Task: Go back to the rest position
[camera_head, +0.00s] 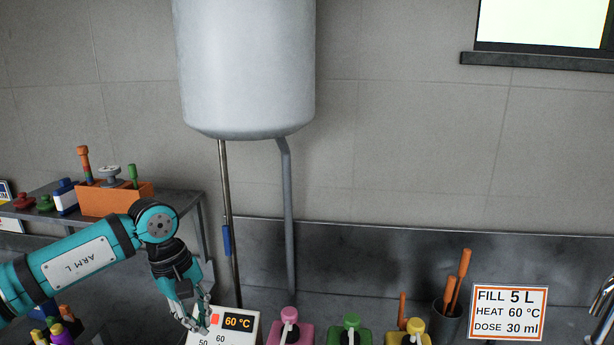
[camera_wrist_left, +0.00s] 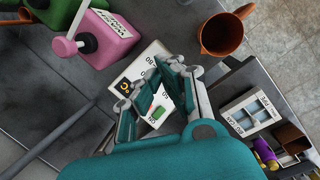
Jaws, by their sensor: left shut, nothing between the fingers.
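My left gripper (camera_head: 203,322) points down at the white controller box (camera_head: 245,325), which has an orange 60 °C display. The fingers are shut with nothing between them. In the left wrist view the gripper (camera_wrist_left: 147,88) shows in front of the box (camera_wrist_left: 148,60), whose green and red switch lies between the finger links in the picture. Whether a fingertip touches the box I cannot tell. My right gripper is not in view.
A large grey tank (camera_head: 245,65) hangs above, with pipes running down. A sign (camera_head: 507,312) reads 5 L, 60 °C, 30 ml. An orange rack (camera_head: 115,200) sits on the left shelf.

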